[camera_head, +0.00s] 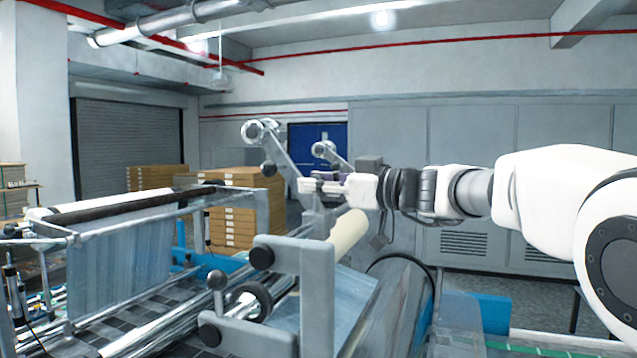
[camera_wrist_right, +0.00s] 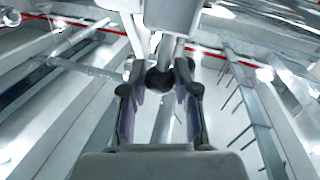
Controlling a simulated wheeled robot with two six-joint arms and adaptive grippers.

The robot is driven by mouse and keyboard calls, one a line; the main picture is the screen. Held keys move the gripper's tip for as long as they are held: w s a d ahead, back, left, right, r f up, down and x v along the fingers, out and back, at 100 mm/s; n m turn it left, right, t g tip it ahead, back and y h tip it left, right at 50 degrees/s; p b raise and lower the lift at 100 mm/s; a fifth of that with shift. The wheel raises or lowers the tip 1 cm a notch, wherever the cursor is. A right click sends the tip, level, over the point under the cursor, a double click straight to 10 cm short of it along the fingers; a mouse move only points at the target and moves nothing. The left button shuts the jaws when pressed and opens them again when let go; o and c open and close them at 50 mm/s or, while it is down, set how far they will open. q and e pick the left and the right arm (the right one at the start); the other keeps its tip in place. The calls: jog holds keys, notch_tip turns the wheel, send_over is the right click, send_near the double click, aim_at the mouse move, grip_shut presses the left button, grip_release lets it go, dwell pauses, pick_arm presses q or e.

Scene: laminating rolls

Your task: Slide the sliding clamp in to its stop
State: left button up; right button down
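My right gripper (camera_head: 308,185) reaches in from the right to the upper part of the roll machine. In the right wrist view its two fingers (camera_wrist_right: 160,92) stand apart, with no clear contact on anything. A black ball knob (camera_wrist_right: 160,79) shows between or just beyond the fingertips. A grey slanted arm (camera_head: 290,158) with a roller end and a black knob (camera_head: 268,169) stands just left of the fingertips in the head view. I cannot tell for certain which part is the sliding clamp. My left gripper is out of view.
A grey bracket (camera_head: 318,290) with black knobs stands in front, below my right gripper. A cream roll (camera_head: 347,232) lies behind it. A roll with hanging film (camera_head: 130,250) is at left. Stacked cartons (camera_head: 235,205) and grey cabinets (camera_head: 470,140) stand behind.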

jog(key=shift+w+d+f, duration=0.1)
jog(key=shift+w+f, duration=0.1)
jog(key=shift+w, duration=0.15)
jog(key=shift+w+d+r+b, duration=0.1)
jog(key=shift+w+d+b, duration=0.2)
jog(key=shift+w, duration=0.35)
jog(key=shift+w+d+b, duration=0.3)
jog(key=shift+w, duration=0.3)
jog(key=w+p, duration=0.1)
jog(key=w, duration=0.1)
jog(key=w+d, duration=0.1)
jog(key=w, duration=0.1)
jog(key=w+d+p, duration=0.1)
jog(key=w, duration=0.1)
jog(key=shift+w+d+p, duration=0.2)
jog(key=shift+d+p, duration=0.05)
jog(key=shift+p, duration=0.1)
jog(key=c, duration=0.9)
grip_release()
jog(key=shift+o, duration=0.2)
jog(key=shift+w+a, duration=0.1)
jog(key=shift+a, duration=0.05)
